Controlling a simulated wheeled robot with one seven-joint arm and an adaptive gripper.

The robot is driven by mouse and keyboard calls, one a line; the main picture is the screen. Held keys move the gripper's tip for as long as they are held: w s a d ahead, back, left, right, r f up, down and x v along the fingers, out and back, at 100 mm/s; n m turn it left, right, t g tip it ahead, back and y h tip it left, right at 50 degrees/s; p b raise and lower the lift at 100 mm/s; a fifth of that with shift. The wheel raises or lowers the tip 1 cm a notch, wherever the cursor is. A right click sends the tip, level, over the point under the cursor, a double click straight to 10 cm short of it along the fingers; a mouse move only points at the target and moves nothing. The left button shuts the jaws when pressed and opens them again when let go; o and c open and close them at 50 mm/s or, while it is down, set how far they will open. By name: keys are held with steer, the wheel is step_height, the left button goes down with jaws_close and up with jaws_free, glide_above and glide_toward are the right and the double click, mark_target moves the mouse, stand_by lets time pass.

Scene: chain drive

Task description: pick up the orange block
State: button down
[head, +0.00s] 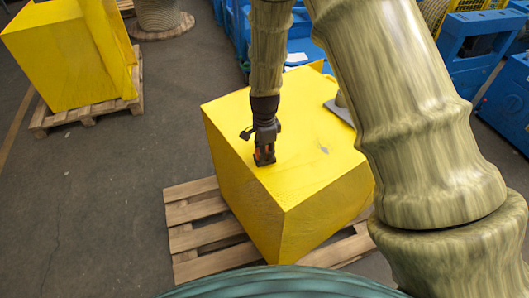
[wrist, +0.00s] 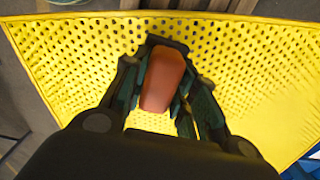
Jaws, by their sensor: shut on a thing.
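The orange block (wrist: 163,80) is between the two fingers of my gripper (wrist: 158,95) in the wrist view, and the fingers are shut on it from both sides. In the head view my gripper (head: 264,157) points down at the top of a yellow box, close to its left front edge. Only a little of the orange block (head: 259,150) shows there between dark fingers. I cannot tell whether the block touches the box top or is just above it.
The yellow box (head: 315,150) stands on a wooden pallet (head: 190,212). A grey flat object (head: 340,110) lies on the box's far right part. Another yellow box (head: 60,60) on a pallet is at the left. Blue machinery (head: 475,45) stands at the right. Grey floor at left is clear.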

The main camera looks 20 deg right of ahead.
step_height(320, 180, up, 4)
steer(key=p, duration=0.3)
steer(key=s+a+p, duration=0.3)
steer(key=s+a, duration=0.7)
steer(key=s, duration=0.1)
steer(key=shift+s+a+r+p, duration=0.3)
steer(key=shift+s+a+r, duration=0.1)
